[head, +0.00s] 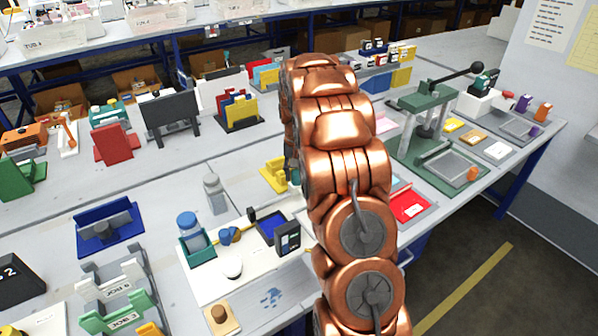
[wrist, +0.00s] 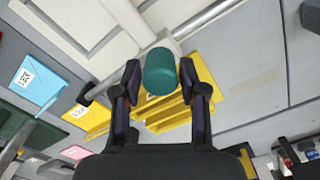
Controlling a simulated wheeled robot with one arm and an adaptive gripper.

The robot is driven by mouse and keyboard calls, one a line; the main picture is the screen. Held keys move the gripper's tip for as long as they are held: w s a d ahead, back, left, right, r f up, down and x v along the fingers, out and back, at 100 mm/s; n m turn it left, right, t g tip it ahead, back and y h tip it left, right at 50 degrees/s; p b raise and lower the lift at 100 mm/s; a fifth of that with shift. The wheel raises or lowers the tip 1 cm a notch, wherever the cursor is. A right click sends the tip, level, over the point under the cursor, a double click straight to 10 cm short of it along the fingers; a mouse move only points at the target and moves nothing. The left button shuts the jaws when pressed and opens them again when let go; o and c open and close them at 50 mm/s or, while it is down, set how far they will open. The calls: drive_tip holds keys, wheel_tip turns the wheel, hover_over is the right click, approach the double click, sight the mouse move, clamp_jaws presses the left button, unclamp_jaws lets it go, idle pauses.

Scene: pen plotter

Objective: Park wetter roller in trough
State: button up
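In the wrist view a teal cylinder (wrist: 160,72), which looks like the roller's grip, sits between the two fingers of my gripper (wrist: 160,75). The fingers press close on both its sides, and a pale part shows beyond its far end. A yellow slotted holder (wrist: 200,92) lies behind and below it. In the head view my arm hides most of the gripper; a yellow holder (head: 275,174) shows just left of it. I cannot tell for sure which thing is the trough; a teal open box (head: 197,250) with a blue-capped bottle stands further left.
A green press (head: 425,110) with a black-knobbed lever stands right of my arm. A red card (head: 410,206) lies beside the arm. A grey bottle (head: 214,193) and a blue tray (head: 108,230) stand left. Bare grey tabletop (head: 240,160) shows behind the yellow holder.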

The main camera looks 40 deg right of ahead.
clamp_jaws()
drive_tip(key=a+b, duration=0.4)
drive_tip(key=a, duration=0.9)
drive_tip(key=shift+w+b, duration=0.3)
drive_tip(key=shift+w, duration=0.05)
drive_tip(key=shift+o, duration=1.5)
unclamp_jaws()
drive_tip(key=shift+a, duration=0.15)
drive_tip(key=shift+o, duration=0.7)
drive_tip(key=shift+r, duration=0.1)
